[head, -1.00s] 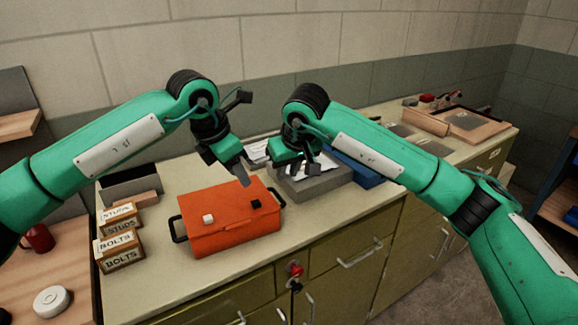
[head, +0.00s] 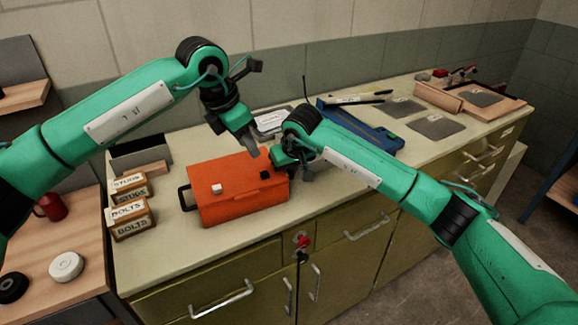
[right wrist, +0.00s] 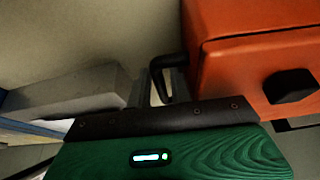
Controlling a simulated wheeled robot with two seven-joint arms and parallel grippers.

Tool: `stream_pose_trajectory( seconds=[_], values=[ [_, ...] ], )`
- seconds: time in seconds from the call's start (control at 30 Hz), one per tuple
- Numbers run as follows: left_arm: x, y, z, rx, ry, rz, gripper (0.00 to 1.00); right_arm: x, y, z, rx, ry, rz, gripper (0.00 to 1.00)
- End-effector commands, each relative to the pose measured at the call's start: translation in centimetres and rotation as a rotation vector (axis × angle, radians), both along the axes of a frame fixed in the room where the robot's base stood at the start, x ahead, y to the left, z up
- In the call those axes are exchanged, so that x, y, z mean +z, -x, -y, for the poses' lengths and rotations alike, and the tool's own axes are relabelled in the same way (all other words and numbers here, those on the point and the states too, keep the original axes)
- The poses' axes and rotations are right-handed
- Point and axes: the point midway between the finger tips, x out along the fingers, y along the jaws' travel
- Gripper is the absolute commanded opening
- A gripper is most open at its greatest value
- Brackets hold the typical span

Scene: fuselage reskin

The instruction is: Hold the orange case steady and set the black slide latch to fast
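The orange case (head: 238,205) lies closed on the bench. A white latch (head: 217,188) is on its left part and the black slide latch (head: 265,174) on its right part; its setting is too small to read. My left gripper (head: 251,150) hangs just above and behind the black latch, apart from it; its finger gap is hidden. My right gripper (head: 303,175) is at the case's right end. In the right wrist view its fingers (right wrist: 163,85) are beside the case's black end handle (right wrist: 182,82); whether they grip it is unclear. The black latch (right wrist: 290,86) also shows there.
Labelled bins (head: 130,215) stand left of the case. A grey box (right wrist: 70,90) is beside my right gripper. A blue case (head: 365,135) lies behind my right arm. The bench's front strip is clear. A red knob (head: 303,241) is on the bench's front.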

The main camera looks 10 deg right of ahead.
Motion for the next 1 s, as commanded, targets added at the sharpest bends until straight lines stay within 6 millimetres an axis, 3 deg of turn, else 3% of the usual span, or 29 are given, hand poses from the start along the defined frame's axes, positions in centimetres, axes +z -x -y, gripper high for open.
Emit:
stream_pose_trajectory(
  seconds=[0.17,0.27,0.3,0.4,0.6,0.77,1.0],
  values=[
    [0.0,0.0,0.0,0.000,0.000,0.000,0.36,0.0,0.0,0.0,0.000,0.000,0.000,0.21],
    [0.0,0.0,0.0,0.000,0.000,0.000,0.36,0.0,0.0,0.0,0.000,0.000,0.000,0.01],
    [0.0,0.0,0.0,0.000,0.000,0.000,0.36,0.0,0.0,0.0,0.000,0.000,0.000,0.00],
    [0.0,0.0,0.0,0.000,0.000,0.000,0.36,0.0,0.0,0.0,0.000,0.000,0.000,0.00],
    [-0.5,0.1,-0.3,-0.017,0.036,-0.009,0.00,0.0,0.0,0.0,0.000,0.000,0.000,0.00],
    [-1.9,0.4,-1.6,-0.067,0.159,-0.024,0.00,0.0,0.0,0.0,0.000,0.000,0.000,0.00],
    [-3.6,1.1,-5.3,-0.138,0.404,0.013,0.00,0.1,0.0,0.0,-0.001,0.000,0.000,0.00]
  ],
)
